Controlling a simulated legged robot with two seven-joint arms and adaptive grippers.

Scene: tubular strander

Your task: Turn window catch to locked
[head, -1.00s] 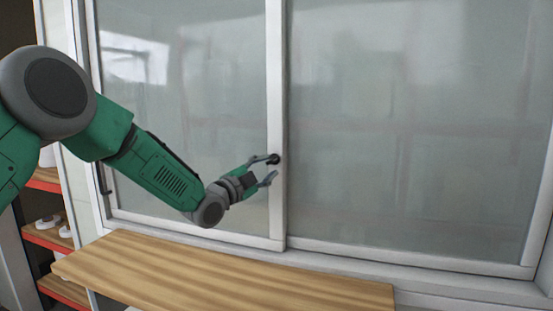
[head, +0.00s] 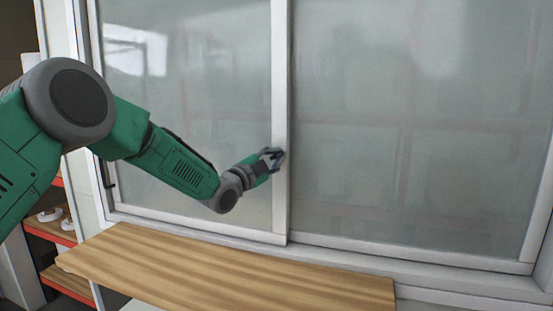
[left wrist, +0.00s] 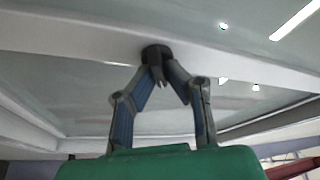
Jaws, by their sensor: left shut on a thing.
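The window catch is a small dark round piece (left wrist: 156,54) on the white middle frame of the sliding window (head: 280,100). In the left wrist view it sits at the top between my fingertips. My left gripper (head: 275,155) is at the catch, its fingers closed together on it; it also shows in the left wrist view (left wrist: 162,78). In the head view the gripper hides most of the catch, and I cannot tell its turn angle. My right gripper is not in view.
A wooden board (head: 230,275) juts out below the window, under my left arm. Shelves with red edges (head: 50,232) stand at the left, holding small white items. Large glass panes (head: 420,130) fill both sides of the frame.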

